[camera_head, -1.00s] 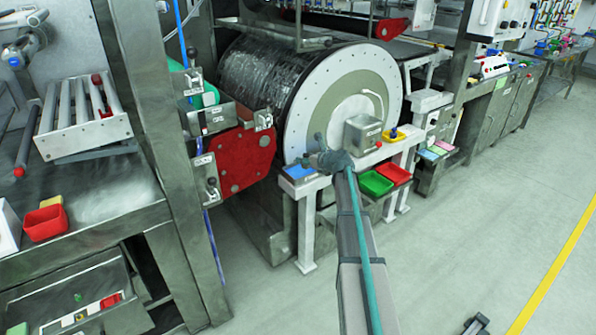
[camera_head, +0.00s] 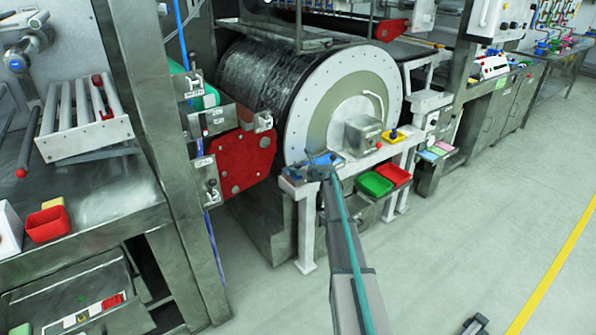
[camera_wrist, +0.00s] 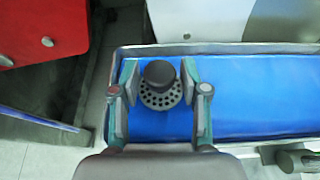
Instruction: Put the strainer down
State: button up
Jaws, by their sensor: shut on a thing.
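My gripper (camera_wrist: 160,70) is shut on the strainer, with one finger on each side of it. The strainer (camera_wrist: 160,101) has a dark round knob on top and a grey perforated disc below. It is over the left part of a blue-floored tray with a grey rim (camera_wrist: 250,92). I cannot tell whether the strainer touches the tray floor. In the head view my gripper (camera_head: 320,170) is over the blue tray (camera_head: 327,158) on the white stand in front of the drum. The strainer cannot be made out there.
A metal box (camera_head: 362,134) and a yellow tray (camera_head: 394,137) stand to the right on the white stand. A green bin (camera_head: 375,184) and a red bin (camera_head: 396,174) sit lower. A red plate (camera_head: 240,160) is at the left. The large drum (camera_head: 345,100) rises behind.

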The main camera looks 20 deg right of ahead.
jog(key=shift+f, duration=0.2)
jog(key=shift+f, duration=0.15)
jog(key=o, duration=1.1)
